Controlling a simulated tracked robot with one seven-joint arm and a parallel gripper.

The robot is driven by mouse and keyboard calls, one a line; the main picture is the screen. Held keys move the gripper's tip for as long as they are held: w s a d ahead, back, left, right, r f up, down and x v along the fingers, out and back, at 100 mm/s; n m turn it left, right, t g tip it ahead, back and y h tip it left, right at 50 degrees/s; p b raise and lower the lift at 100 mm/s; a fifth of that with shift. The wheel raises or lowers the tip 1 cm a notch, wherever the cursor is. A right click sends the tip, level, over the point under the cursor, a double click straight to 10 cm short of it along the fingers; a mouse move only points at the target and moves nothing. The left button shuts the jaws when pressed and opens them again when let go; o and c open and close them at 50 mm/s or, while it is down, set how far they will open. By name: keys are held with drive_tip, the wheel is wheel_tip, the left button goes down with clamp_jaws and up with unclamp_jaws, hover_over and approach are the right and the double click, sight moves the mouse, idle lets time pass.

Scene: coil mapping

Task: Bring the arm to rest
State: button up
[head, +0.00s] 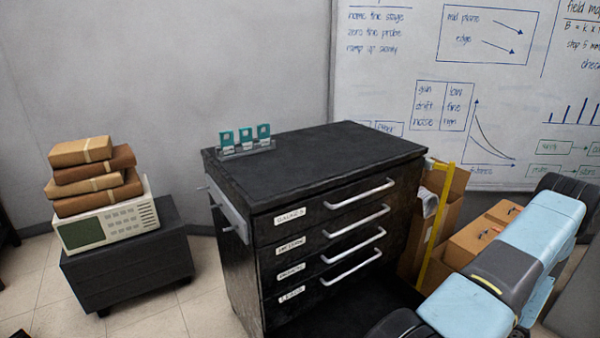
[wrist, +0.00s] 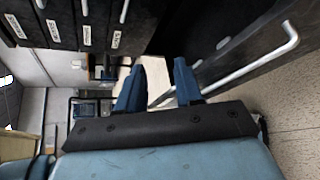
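My arm (head: 508,275), with light blue and dark grey links, comes in from the right edge of the head view and reaches down past the bottom edge. My gripper is out of the head view. In the wrist view my gripper (wrist: 160,85) shows two blue fingers standing apart with a clear gap between them. Nothing is held between them. A white bar handle and dark cabinet surfaces show beyond the fingers; I cannot tell how far off they are.
A black drawer cabinet (head: 330,215) with several labelled drawers stands in the middle, with teal items (head: 246,137) in a rack on top. A low black cabinet (head: 130,262) at left bears an instrument (head: 108,222) and stacked parcels (head: 92,172). Cardboard boxes (head: 470,240) stand right, beside my arm.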

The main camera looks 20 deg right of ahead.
drive_tip(key=w+a+r+n+g, duration=0.3)
drive_tip(key=w+a+r+n, duration=0.15)
drive_tip(key=r, duration=0.45)
drive_tip(key=w+a+r+n+g, duration=0.2)
drive_tip(key=w+a+r+n, duration=0.15)
drive_tip(key=r+n, duration=0.45)
drive_tip(key=w+a+r+n+g, duration=0.3)
drive_tip(key=w+a+r, duration=0.15)
drive_tip(key=r, duration=0.65)
drive_tip(key=a+r+n+g+h, duration=0.2)
drive_tip(key=a+r+n+h, duration=0.2)
drive_tip(key=a+r+n, duration=0.8)
drive_tip(key=s+a+r+n+t+h, duration=0.4)
drive_tip(key=s+a+r+n, duration=0.8)
drive_tip(key=s+a+r, duration=0.3)
drive_tip(key=shift+s+a+r+n+t+h, duration=0.4)
drive_tip(key=shift+a+r+h, duration=0.1)
drive_tip(key=shift+a+r, duration=0.85)
drive_tip(key=shift+w+d+r, duration=0.1)
drive_tip(key=shift+d, duration=0.1)
